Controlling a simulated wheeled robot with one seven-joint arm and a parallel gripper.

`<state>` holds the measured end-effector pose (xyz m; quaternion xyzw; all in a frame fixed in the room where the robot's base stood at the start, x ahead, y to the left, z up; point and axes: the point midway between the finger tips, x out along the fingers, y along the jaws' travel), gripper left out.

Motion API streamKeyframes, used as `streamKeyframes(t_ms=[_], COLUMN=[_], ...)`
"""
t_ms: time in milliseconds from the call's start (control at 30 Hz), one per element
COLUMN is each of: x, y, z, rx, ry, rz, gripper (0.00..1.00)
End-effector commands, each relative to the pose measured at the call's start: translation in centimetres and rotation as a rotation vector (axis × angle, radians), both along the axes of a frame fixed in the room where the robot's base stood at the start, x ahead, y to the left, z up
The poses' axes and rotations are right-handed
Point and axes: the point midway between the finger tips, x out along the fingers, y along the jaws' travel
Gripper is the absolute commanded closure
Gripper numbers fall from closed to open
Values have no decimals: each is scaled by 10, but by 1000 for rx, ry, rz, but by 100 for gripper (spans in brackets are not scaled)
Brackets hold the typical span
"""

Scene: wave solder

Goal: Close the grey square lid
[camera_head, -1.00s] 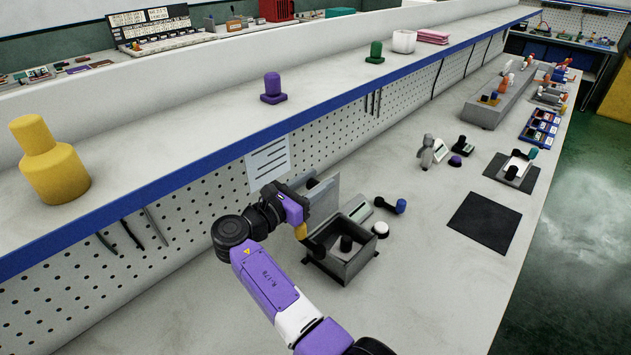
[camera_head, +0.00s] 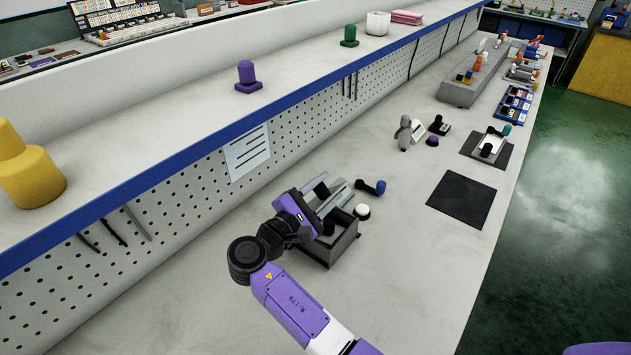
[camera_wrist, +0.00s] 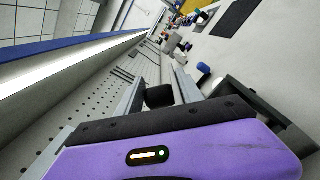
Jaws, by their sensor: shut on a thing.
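The dark grey square box (camera_head: 345,244) stands on the bench in the head view. Its wall also shows at the right of the wrist view (camera_wrist: 258,98). My gripper (camera_head: 324,191) is over the far left side of the box. Two pale bars, which look like its fingers, show in the wrist view (camera_wrist: 157,88) with a black knob (camera_wrist: 158,96) between them. The grey square lid is mostly hidden by my gripper, so its exact angle cannot be told. A black post (camera_head: 327,227) shows inside the box.
A white round-topped piece (camera_head: 362,211) and a blue-and-black piece (camera_head: 370,187) lie close behind the box. The pegboard wall (camera_head: 190,215) with its shelf rises at the left. A black mat (camera_head: 462,199) lies to the right, and the bench front is clear.

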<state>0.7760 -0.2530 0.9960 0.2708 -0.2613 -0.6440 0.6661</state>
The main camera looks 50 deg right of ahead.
Motion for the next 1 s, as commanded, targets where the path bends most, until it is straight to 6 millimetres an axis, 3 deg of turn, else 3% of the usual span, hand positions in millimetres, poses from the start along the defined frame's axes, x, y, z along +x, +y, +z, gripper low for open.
streamKeyframes(t_ms=[500, 733, 1000], x=[-36, -42, -43], y=[0, 0, 0], z=[-42, -49, -50], rx=[14, 21, 24], ry=[-419, -605, -687], rz=[1, 2, 4], gripper=[100, 100, 100])
